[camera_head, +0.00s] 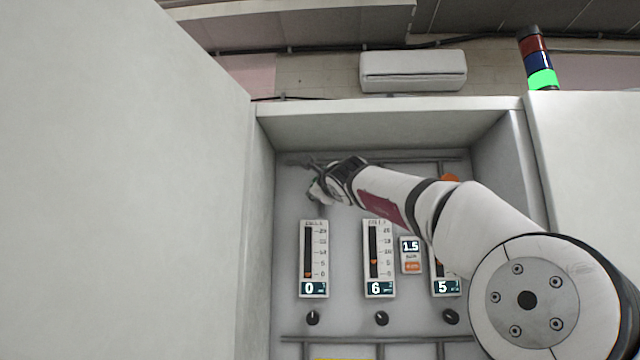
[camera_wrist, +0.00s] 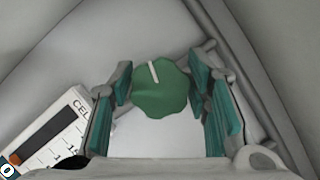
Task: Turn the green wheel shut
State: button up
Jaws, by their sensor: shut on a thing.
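The green wheel (camera_wrist: 160,92) is a scalloped knob with a white line mark on its face, seen in the wrist view between my fingers. The mark points up and slightly left there. My gripper (camera_wrist: 162,80) has teal pads and is shut on the wheel, with a fingertip at each side. In the head view my gripper (camera_head: 322,187) reaches the upper left of the panel recess, above the left gauge; the wheel is hidden there. The left gauge (camera_head: 314,258) reads 0, and its slider is near the bottom. Part of this gauge also shows in the wrist view (camera_wrist: 60,128).
The middle gauge (camera_head: 380,258) reads 6; the right gauge (camera_head: 446,288), partly behind my arm, reads 5. A small display (camera_head: 411,255) reads 1.5. Black knobs (camera_head: 313,318) sit below the gauges. A cabinet wall (camera_head: 262,200) stands close left of my gripper. The signal tower (camera_head: 541,78) glows green.

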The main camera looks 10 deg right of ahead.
jog(key=shift+n+g+y, duration=0.5)
jog(key=shift+n, duration=1.6)
jog(key=o, duration=1.1)
jog(key=shift+s+d+f, duration=0.1)
jog(key=shift+s+f, duration=0.2)
jog(key=shift+s, duration=1.65)
jog(key=shift+s+d+f, duration=0.1)
jog(key=shift+s+f, duration=0.15)
jog(key=shift+s, duration=1.75)
jog(key=shift+s+d+f, duration=0.1)
jog(key=shift+s+f, duration=0.2)
jog(key=shift+s, duration=1.65)
